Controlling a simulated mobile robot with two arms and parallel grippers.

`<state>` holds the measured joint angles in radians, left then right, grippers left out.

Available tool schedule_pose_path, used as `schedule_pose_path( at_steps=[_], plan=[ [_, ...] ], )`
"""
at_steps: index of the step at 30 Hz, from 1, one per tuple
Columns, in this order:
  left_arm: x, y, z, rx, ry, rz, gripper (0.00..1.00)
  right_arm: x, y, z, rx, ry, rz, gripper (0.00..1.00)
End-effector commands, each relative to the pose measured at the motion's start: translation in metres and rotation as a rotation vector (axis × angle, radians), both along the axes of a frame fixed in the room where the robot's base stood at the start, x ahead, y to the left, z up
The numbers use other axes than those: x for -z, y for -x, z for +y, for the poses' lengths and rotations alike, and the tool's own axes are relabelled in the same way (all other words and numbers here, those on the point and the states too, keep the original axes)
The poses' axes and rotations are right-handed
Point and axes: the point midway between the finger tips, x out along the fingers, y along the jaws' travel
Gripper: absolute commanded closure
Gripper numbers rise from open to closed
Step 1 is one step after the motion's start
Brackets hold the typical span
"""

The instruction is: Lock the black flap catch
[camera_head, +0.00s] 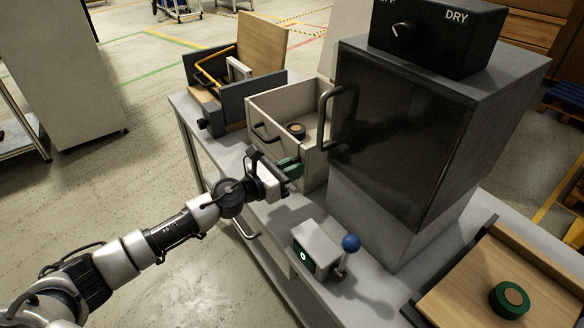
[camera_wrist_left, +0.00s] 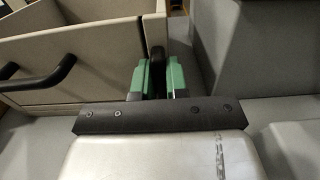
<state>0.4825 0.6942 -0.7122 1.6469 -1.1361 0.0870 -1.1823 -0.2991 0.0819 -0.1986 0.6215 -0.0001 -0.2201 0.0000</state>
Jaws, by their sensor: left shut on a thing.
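The beige box (camera_head: 272,157) stands on the bench, open at the top, with a black bar handle (camera_wrist_left: 45,76) on its front flap. My left gripper (camera_head: 293,167) has green fingertips and is at the right end of that flap. In the left wrist view my left gripper (camera_wrist_left: 158,80) is shut on an upright black piece (camera_wrist_left: 155,35) at the flap's right edge, which looks like the black flap catch. The lower part of the catch is hidden between the fingers. In the head view the gripper covers most of it. My right gripper is not in view.
A grey cabinet (camera_head: 390,140) with a dark door and handle stands close right of the box. A small box with a blue-knobbed lever (camera_head: 350,243) stands in front. A wooden tray (camera_head: 465,285) holds a green ring (camera_head: 509,300). Another container (camera_head: 222,105) is behind left.

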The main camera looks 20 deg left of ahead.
Motion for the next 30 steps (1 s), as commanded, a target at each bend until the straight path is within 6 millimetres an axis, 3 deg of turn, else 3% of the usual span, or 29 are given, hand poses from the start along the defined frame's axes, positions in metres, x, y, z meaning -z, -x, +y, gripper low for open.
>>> schedule_pose_path(
  at_steps=[14, 30],
  plan=[
    [-0.001, 0.0, 0.001, -0.001, 0.09, 0.07, 1.0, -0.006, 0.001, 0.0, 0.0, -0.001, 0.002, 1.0],
    [-0.001, -0.002, 0.003, -0.002, 0.47, 0.367, 1.0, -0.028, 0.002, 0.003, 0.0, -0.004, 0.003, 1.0]
  ],
)
